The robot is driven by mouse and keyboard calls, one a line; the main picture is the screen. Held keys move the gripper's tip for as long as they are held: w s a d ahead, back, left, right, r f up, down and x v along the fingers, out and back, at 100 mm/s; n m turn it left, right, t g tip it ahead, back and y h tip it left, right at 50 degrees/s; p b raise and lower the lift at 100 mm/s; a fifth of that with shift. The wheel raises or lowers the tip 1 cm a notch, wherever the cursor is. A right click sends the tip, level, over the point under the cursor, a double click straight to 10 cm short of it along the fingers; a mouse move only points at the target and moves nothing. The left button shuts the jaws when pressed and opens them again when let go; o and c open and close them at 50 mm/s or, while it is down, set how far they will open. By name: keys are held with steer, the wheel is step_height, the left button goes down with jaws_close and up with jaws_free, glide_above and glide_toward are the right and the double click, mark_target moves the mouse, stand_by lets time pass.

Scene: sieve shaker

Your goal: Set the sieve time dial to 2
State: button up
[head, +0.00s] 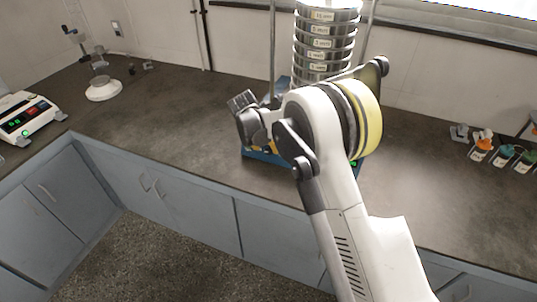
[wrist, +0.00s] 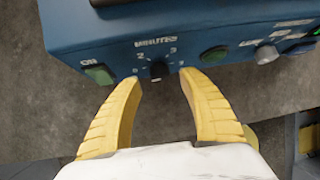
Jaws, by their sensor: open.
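The sieve shaker's blue base (head: 262,156) stands on the bench, with a stack of metal sieves (head: 323,44) above it. In the wrist view its blue front panel (wrist: 120,30) carries the small dark time dial (wrist: 158,70), marked "MINUTES", with a 2 at upper left and a 3 at upper right. The dial's pointer is too small to read surely. My gripper (wrist: 160,80) is open, its yellow fingers one on each side of the dial and apart from it, the tips near the panel's lower edge. My arm hides most of the base in the head view.
On the panel, a green ON button (wrist: 98,74) sits left of the dial; another green button (wrist: 214,55) and a grey knob (wrist: 267,55) sit right. A scale (head: 28,118) stands far left on the bench, small bottles (head: 481,147) at right. The bench between is mostly clear.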

mark_target(268, 151)
steer(key=shift+b+x, duration=0.3)
steer(key=shift+x, duration=1.5)
jaws_close()
